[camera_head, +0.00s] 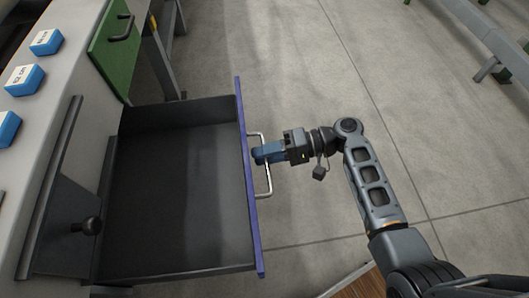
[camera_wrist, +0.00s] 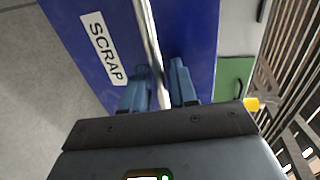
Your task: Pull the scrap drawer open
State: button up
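The scrap drawer (camera_head: 180,200) is pulled far out of the table in the head view, and its dark inside looks empty. Its blue front (camera_head: 248,180) carries a metal bar handle (camera_head: 268,178). In the wrist view the blue front (camera_wrist: 188,30) shows a white SCRAP label (camera_wrist: 103,48). My gripper (camera_head: 258,155) is at the handle, with its blue fingers (camera_wrist: 160,88) on either side of the bar (camera_wrist: 152,45). The fingers look closed around the bar. Their exact contact is partly hidden by the fingers themselves.
A green panel with a dark handle (camera_head: 112,45) is beyond the drawer. Blue blocks with white labels (camera_head: 25,78) sit on the grey table top at left. A dark plate with a round knob (camera_head: 92,226) stands near the drawer's inner end.

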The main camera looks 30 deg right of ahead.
jog(key=shift+p+v, duration=0.35)
jog(key=shift+v, duration=3.5)
